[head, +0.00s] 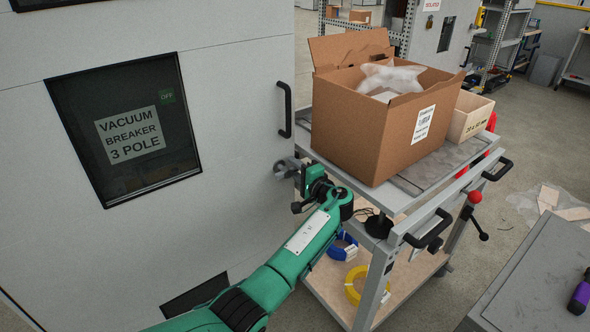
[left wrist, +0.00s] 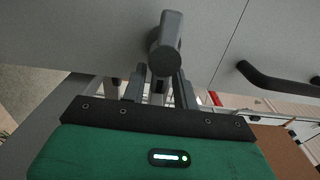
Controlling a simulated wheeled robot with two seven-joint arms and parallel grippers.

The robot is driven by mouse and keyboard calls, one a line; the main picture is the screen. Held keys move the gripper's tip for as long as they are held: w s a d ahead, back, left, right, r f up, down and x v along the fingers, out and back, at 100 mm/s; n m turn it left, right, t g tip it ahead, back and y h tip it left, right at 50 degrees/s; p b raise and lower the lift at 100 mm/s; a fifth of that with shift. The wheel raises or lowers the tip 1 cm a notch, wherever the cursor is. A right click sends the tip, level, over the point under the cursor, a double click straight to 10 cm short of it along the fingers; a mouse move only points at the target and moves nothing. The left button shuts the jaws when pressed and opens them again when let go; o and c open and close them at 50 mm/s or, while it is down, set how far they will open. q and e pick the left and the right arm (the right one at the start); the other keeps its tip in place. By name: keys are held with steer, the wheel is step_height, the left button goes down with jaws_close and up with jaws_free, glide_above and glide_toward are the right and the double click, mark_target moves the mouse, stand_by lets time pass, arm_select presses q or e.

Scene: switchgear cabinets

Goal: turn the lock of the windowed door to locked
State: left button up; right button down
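The windowed door (head: 235,125) is a light grey cabinet door at the left in the head view. Its dark window (head: 128,128) shows a "VACUUM BREAKER 3 POLE" label. My left gripper (head: 288,167) is at the door's right edge, below the black door handle (head: 286,110). In the left wrist view, the grey lock (left wrist: 165,45) has a rounded end and a stub pointing up. The fingers of my left gripper (left wrist: 160,85) stand apart, just below and either side of it. I cannot tell whether they touch it. In the head view the gripper largely hides the lock. My right gripper is not in view.
A cart (head: 400,215) stands close to the right of my left gripper. It carries an open cardboard box (head: 390,130) and a smaller box (head: 470,117). Blue and yellow coils lie on its lower shelf. A grey surface (head: 535,285) is at the lower right.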

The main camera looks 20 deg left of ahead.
arm_select(q)
steer(key=shift+o, duration=0.5)
steer(key=shift+s, duration=0.1)
steer(key=shift+s+d+f, duration=0.1)
steer(key=shift+s+d, duration=0.05)
steer(key=shift+d, duration=0.1)
steer(key=v, duration=1.3)
steer(key=shift+d, duration=0.1)
